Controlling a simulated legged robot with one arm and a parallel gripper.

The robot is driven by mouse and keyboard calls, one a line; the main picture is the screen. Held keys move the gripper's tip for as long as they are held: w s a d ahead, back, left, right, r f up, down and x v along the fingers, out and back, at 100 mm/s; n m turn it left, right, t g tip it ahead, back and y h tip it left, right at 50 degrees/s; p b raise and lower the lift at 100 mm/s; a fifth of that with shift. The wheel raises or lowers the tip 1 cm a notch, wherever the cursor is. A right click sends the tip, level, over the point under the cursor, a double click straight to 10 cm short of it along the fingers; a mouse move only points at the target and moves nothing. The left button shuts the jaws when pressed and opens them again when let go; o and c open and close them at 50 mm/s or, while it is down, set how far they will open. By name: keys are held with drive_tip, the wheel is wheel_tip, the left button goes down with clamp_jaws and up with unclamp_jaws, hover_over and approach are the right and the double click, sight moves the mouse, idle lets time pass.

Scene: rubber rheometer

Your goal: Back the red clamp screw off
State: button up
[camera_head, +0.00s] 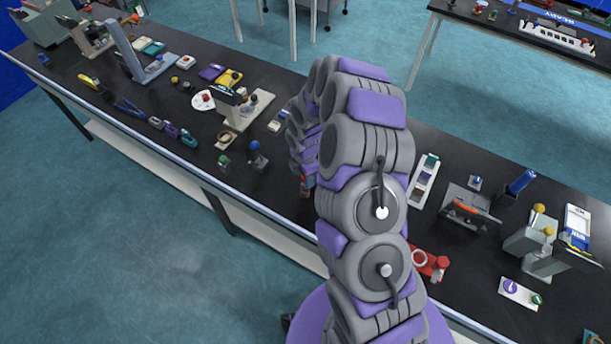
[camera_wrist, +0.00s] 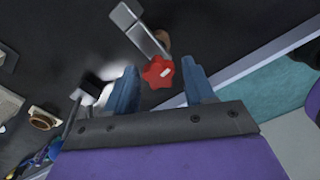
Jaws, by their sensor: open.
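The red clamp screw shows in the wrist view as a lobed red knob (camera_wrist: 156,73) with a small pale mark on it. My gripper (camera_wrist: 161,80) is open, with one blue finger on either side of the knob and clear gaps to both. Whether the knob lies level with the fingertips or beyond them, I cannot tell. A grey metal bar (camera_wrist: 146,32) and a small brown round part lie just past the knob. In the head view my arm hides most of the area around my gripper, and I cannot make out the knob there.
The long black bench (camera_head: 110,85) carries many tools. A microscope-like stand (camera_head: 240,105) and a blue-topped piece (camera_head: 256,152) stand left of my arm. A red fixture (camera_head: 430,263) and a white strip tray (camera_head: 424,180) lie right of it. The bench edge (camera_wrist: 245,70) is close to my gripper.

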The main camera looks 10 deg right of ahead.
drive_tip(key=m+b, duration=0.1)
drive_tip(key=m, duration=0.3)
drive_tip(key=m+b, duration=0.1)
drive_tip(key=m, duration=0.4)
drive_tip(key=shift+w, duration=0.1)
drive_tip(key=m, duration=0.4)
drive_tip(key=shift+m+b, duration=0.4)
drive_tip(key=m, duration=0.4)
drive_tip(key=shift+m, duration=0.3)
drive_tip(key=shift+c, duration=0.2)
